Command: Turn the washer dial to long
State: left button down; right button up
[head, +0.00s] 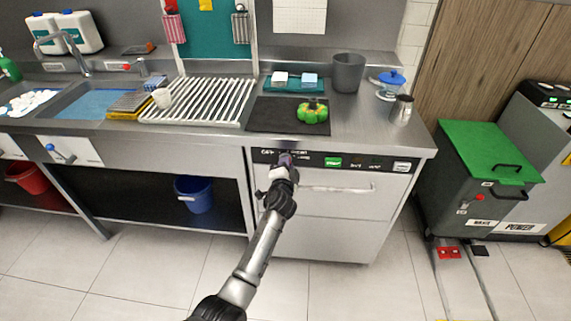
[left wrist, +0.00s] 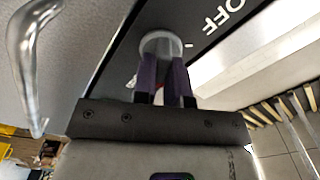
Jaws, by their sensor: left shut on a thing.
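The washer (head: 330,215) stands under the counter, with a black control panel along its top front edge. My left gripper (head: 286,158) is at the left part of this panel, beside the printed labels. In the left wrist view, my left gripper (left wrist: 165,80) has its two purple-grey fingers shut on the round pale dial (left wrist: 160,43). The word OFF (left wrist: 222,14) is printed on the black panel near the dial. The dial's pointer direction is hidden by the fingers. My right gripper is in neither view.
The washer's bar handle (head: 335,188) runs below the panel and also shows in the left wrist view (left wrist: 30,60). A green-lidded bin (head: 490,152) stands to the right. A blue bucket (head: 194,194) sits on the lower shelf at left. The floor in front is clear.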

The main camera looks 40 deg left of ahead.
pick_arm(q)
jog(key=shift+m, duration=1.1)
jog(key=c, duration=1.2)
grip_release()
jog(key=shift+o, duration=0.2)
jog(key=shift+p, duration=0.3)
